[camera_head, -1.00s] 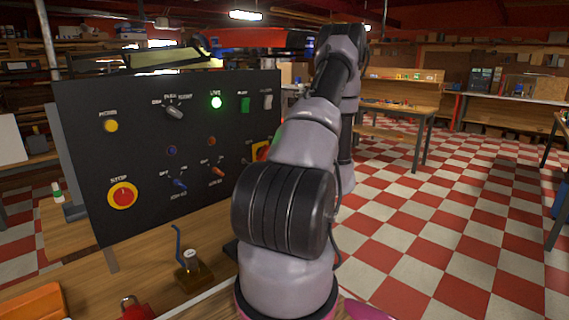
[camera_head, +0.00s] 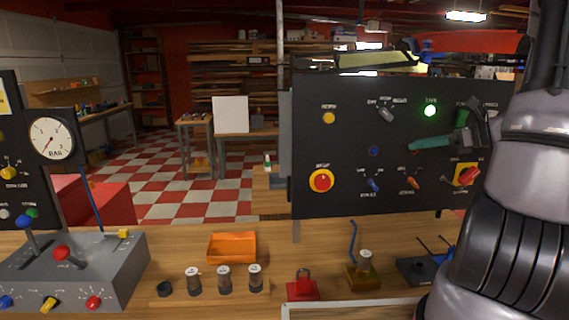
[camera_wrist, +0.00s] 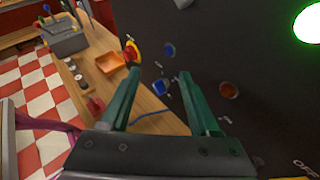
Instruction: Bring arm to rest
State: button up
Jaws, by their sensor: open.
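My arm rises at the right edge of the head view. My gripper (camera_wrist: 160,76) is open and empty; its two green fingers stand apart in the wrist view. In the head view a green finger (camera_head: 430,144) shows in front of the right part of the black control panel (camera_head: 340,140). Whether it touches the panel I cannot tell. The panel's green lamp (camera_head: 430,110) is lit, and shows large in the wrist view (camera_wrist: 308,24). A red stop button on yellow (camera_head: 321,181) is at lower left. A red-and-yellow rotary switch (camera_head: 467,174) is near my arm.
A grey lever box (camera_head: 80,268) and a pressure gauge (camera_head: 51,138) are at left. Checkered floor lies behind.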

jog(key=s+a+r+n+g+h, duration=0.4)
jog(key=s+a+r+n+g, duration=0.15)
jog(key=s+a+n, duration=0.5)
jog(key=s+a+r+n+t+h, duration=0.3)
jog(key=s+r+n, duration=0.4)
jog(key=n, duration=0.5)
jog(key=shift+s+a+r+t+h, duration=0.25)
jog(key=shift+t+h, duration=0.4)
jog(key=shift+h, duration=0.45)
